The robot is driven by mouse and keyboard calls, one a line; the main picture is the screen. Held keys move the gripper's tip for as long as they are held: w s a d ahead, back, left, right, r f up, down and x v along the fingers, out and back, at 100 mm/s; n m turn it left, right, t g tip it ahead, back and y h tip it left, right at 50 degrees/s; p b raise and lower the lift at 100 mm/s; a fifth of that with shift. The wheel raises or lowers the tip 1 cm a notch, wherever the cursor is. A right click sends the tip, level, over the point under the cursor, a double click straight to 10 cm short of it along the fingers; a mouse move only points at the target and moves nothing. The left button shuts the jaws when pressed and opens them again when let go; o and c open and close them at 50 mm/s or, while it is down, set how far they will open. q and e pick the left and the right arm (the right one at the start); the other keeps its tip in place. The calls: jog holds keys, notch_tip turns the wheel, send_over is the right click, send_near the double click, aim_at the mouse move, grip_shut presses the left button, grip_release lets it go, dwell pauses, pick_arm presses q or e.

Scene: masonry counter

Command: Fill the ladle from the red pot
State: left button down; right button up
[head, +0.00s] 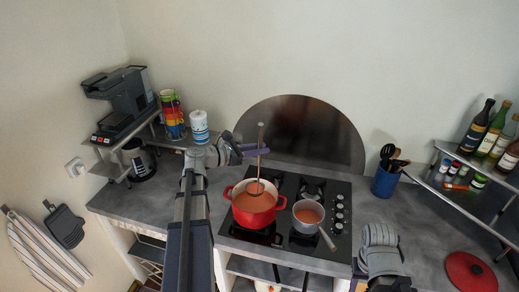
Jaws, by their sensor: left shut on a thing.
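The red pot (254,207) stands on the left side of the black hob and holds an orange-brown liquid. My left gripper (262,149) is shut on the ladle (260,137) high on its long brown handle, above the back rim of the pot. The ladle stands nearly upright, and its lower end goes down into the pot. Its bowl is hard to make out against the liquid, so I cannot tell how full it is. My right arm shows at the lower right, over the counter; its gripper's fingertips are not visible.
A saucepan (308,213) with similar liquid stands right of the pot, its handle pointing front right. A red lid (470,272) lies on the right counter. A blue utensil holder (385,181) and bottle shelf stand at the right. A coffee machine (122,98) and stacked cups (172,115) are at the left.

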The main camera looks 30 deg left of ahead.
pick_arm(q)
jog(key=shift+r+p, duration=1.25)
jog(key=shift+r, duration=0.25)
jog(key=shift+s+f, duration=0.1)
